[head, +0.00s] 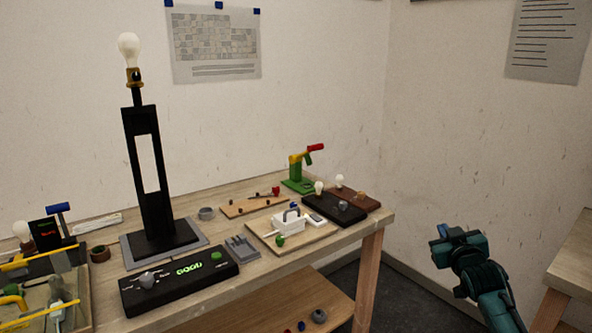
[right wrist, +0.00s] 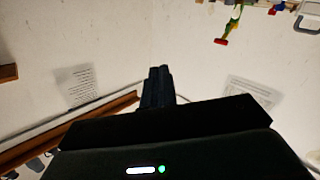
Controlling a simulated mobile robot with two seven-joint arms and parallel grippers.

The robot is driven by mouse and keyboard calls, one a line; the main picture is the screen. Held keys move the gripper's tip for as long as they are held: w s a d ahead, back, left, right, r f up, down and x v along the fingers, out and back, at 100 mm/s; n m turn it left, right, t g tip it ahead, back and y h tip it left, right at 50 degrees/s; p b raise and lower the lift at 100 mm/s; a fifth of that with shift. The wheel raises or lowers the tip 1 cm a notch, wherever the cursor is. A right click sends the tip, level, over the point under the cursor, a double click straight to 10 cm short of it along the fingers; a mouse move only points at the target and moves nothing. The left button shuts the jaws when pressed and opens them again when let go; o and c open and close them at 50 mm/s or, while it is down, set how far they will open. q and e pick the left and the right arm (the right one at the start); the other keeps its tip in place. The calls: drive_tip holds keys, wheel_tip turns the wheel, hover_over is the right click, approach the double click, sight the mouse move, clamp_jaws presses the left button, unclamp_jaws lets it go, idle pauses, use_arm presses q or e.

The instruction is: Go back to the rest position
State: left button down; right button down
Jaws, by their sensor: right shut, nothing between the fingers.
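My right gripper (right wrist: 158,72) is shut and empty, its dark fingers together in the middle of the right wrist view. In the head view my teal right arm stands at the lower right, beyond the workbench's right end and apart from it. It touches nothing that I can see. My left gripper is in neither view. The lamp (head: 148,178) stands upright on a grey base at the left of the workbench, with a white bulb (head: 129,46) on top. A black box (head: 180,281) with a knob and a green lit display reading GOOD lies in front of it.
The wooden workbench (head: 225,292) holds a green clamp-like tool (head: 298,178), a black board with bulbs (head: 335,208) and a small wooden board (head: 311,238). A tray with yellow parts is at the far left. Another wooden table (head: 577,262) stands at the right edge. Floor shows between them.

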drive_tip(key=s+a+f+n+g+y, duration=0.1)
drive_tip(key=s+a+f, duration=0.35)
drive_tip(key=f, duration=0.25)
drive_tip(key=s+a+f+g+y, duration=0.1)
drive_tip(key=s+a+f, duration=0.35)
drive_tip(key=f, duration=0.25)
drive_tip(key=s+a+f+g+y, duration=0.1)
drive_tip(key=s+a+f, duration=0.3)
drive_tip(key=s, duration=0.6)
drive_tip(key=s+a+f+g+y, duration=0.1)
drive_tip(key=s+a+f, duration=0.3)
drive_tip(key=s, duration=0.6)
drive_tip(key=s+a+f+g+y, duration=0.1)
drive_tip(key=s+a+f, duration=0.3)
drive_tip(key=s, duration=0.6)
drive_tip(key=shift+s+a+g, duration=0.15)
drive_tip(key=shift+s+g, duration=0.1)
drive_tip(key=shift+g, duration=0.45)
